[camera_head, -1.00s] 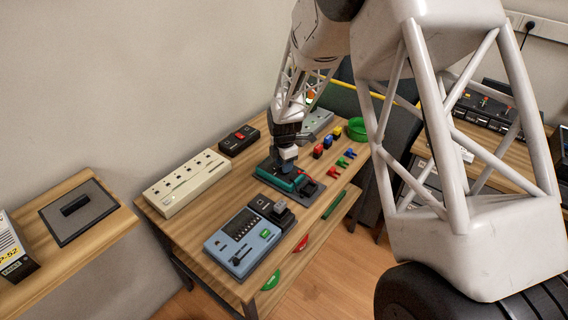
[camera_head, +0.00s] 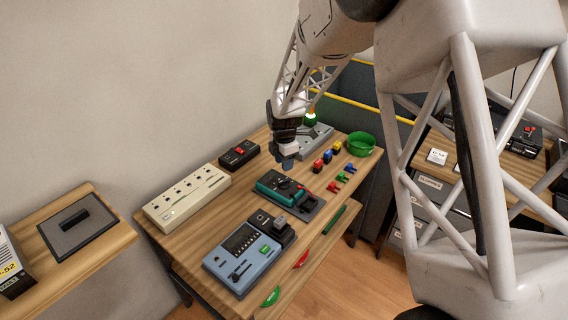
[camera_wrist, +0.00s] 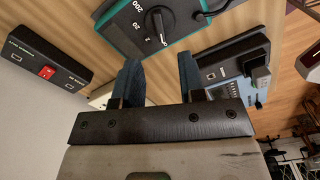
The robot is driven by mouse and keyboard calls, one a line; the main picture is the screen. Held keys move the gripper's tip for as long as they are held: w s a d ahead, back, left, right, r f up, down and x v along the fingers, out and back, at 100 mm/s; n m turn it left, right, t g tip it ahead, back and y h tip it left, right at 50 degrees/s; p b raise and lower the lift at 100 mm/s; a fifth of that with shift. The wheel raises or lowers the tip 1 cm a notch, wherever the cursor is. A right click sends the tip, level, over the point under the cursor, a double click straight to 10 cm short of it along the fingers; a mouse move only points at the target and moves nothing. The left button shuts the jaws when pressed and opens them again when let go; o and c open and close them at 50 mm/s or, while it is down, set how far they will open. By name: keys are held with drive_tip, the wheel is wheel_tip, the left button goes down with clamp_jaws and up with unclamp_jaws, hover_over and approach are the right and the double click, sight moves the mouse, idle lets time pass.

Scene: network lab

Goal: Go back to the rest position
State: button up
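My gripper (camera_head: 287,163) hangs above the wooden table (camera_head: 204,218), just behind the green multimeter (camera_head: 279,186). In the wrist view my gripper (camera_wrist: 160,80) shows two blue fingers set well apart with nothing between them. The multimeter (camera_wrist: 165,25) lies beyond the fingertips with its dial in sight. In the head view it lies in a dark tray (camera_head: 311,204), and no finger touches it.
A blue-grey device (camera_head: 243,250) is at the table's front, a beige strip (camera_head: 187,196) at the left. A black box with a red switch (camera_head: 239,154), a green bowl (camera_head: 361,144) and small coloured connectors (camera_head: 327,157) stand around. Bare wood lies between them.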

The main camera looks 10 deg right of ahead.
idle(0.3)
drive_tip(key=s+d+r+m+t, duration=0.1)
drive_tip(key=s+d+r+m, duration=0.3)
drive_tip(key=s+r, duration=0.5)
drive_tip(key=s+d+r+m, duration=0.1)
drive_tip(key=s+r+m, duration=0.6)
drive_tip(key=s+r, duration=0.2)
drive_tip(key=s+d+r+m, duration=0.1)
drive_tip(key=s+m, duration=0.4)
drive_tip(key=s, duration=0.6)
drive_tip(key=s+d+r+m+t, duration=0.1)
drive_tip(key=s+m, duration=0.5)
drive_tip(key=s, duration=0.6)
drive_tip(key=shift+s+d+r+m+t, duration=0.25)
drive_tip(key=shift+d+r, duration=0.35)
drive_tip(key=shift+r, duration=0.8)
drive_tip(key=shift+w, duration=0.15)
drive_tip(key=shift+c, duration=0.3)
